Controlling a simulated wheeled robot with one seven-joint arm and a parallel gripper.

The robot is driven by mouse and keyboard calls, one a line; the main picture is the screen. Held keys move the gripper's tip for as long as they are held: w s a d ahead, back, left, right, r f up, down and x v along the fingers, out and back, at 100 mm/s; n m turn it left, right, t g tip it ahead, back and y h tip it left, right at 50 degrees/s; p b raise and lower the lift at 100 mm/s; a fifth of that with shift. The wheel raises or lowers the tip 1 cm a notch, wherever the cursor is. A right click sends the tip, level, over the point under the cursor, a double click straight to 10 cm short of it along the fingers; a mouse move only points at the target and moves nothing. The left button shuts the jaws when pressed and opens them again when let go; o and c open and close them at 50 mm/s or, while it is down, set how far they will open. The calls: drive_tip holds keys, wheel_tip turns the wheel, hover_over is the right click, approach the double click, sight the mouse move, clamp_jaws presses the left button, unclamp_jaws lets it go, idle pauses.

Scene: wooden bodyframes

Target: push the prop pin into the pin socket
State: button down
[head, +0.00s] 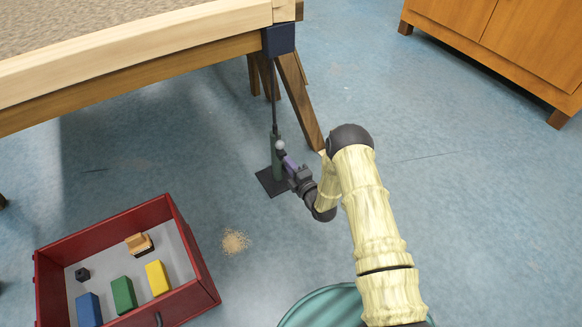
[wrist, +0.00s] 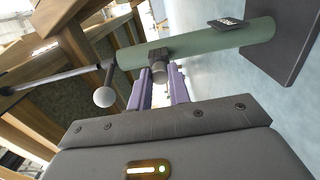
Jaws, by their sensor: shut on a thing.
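The prop is a green tube (wrist: 215,40) on a dark square base plate (wrist: 283,45). It also stands upright on the floor in the head view (head: 277,168). My gripper (wrist: 160,76) has its purple fingers shut on a dark, short round piece, the prop pin (wrist: 159,71), at the side of the tube. The pin's far end meets a dark collar against the tube, likely the pin socket (wrist: 159,53). How deep the pin sits cannot be told. In the head view my gripper (head: 285,157) is right beside the tube, and the pin is hidden.
A white ball knob (wrist: 104,97) on a dark stem sticks out close to my fingers. A thin rod (head: 274,85) rises from the tube to a blue block (head: 279,40) at the wooden frame's corner. A red tray (head: 198,262) with blocks lies lower left.

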drive_tip(key=shift+w+a, duration=0.15)
drive_tip(key=shift+w, duration=0.05)
drive_tip(key=c, duration=1.2)
unclamp_jaws()
drive_tip(key=shift+c, duration=0.2)
drive_tip(key=p+v, duration=0.9)
drive_tip(key=v, duration=0.8)
drive_tip(key=shift+s, duration=0.1)
